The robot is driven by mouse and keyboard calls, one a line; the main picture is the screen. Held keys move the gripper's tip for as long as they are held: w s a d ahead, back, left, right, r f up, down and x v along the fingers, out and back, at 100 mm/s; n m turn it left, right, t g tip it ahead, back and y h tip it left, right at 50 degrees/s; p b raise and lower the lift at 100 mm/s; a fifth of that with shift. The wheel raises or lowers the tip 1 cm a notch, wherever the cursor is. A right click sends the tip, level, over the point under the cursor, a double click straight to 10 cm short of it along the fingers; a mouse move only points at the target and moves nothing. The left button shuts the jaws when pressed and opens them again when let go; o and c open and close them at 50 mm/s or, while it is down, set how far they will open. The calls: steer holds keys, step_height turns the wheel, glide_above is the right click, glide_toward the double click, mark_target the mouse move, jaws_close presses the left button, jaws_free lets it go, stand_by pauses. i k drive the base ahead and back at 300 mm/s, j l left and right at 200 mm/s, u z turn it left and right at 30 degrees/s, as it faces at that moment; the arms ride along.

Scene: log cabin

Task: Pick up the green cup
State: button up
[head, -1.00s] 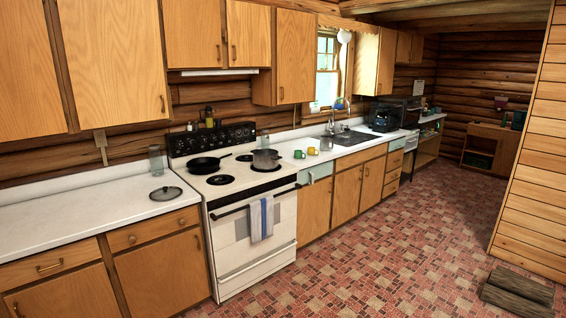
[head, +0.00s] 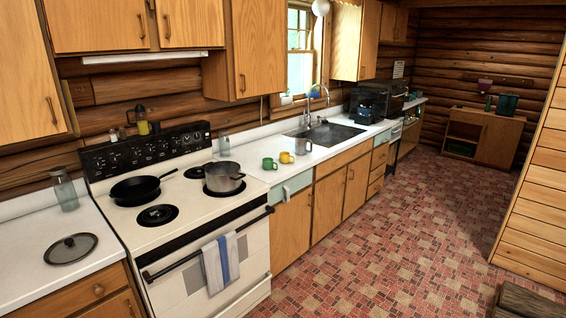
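The green cup (head: 269,164) stands upright on the white counter, just right of the stove. A yellow cup (head: 286,158) stands close to its right, and a grey metal cup (head: 302,146) stands beyond that. The green cup is in plain sight in the head view. My gripper is not in view.
A grey pot (head: 223,177) and a black frying pan (head: 136,188) sit on the stove (head: 180,222), left of the cups. A sink (head: 330,134) lies beyond them. Upper cabinets (head: 235,55) hang above the counter. The brick-patterned floor (head: 350,250) in front is clear.

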mark_target(268, 163)
steer(key=i+u, duration=0.1)
steer(key=i, duration=0.45)
steer(key=i+l, duration=0.1)
steer(key=i, duration=0.45)
steer(key=i+l+u, duration=0.15)
steer(key=i, duration=0.4)
steer(key=i+l, duration=0.1)
steer(key=i, duration=0.5)
steer(key=i+l+u, duration=0.2)
steer(key=i+u, duration=0.2)
steer(key=i, duration=0.15)
steer(key=i+l+u, duration=0.8)
steer(key=i+l, duration=0.1)
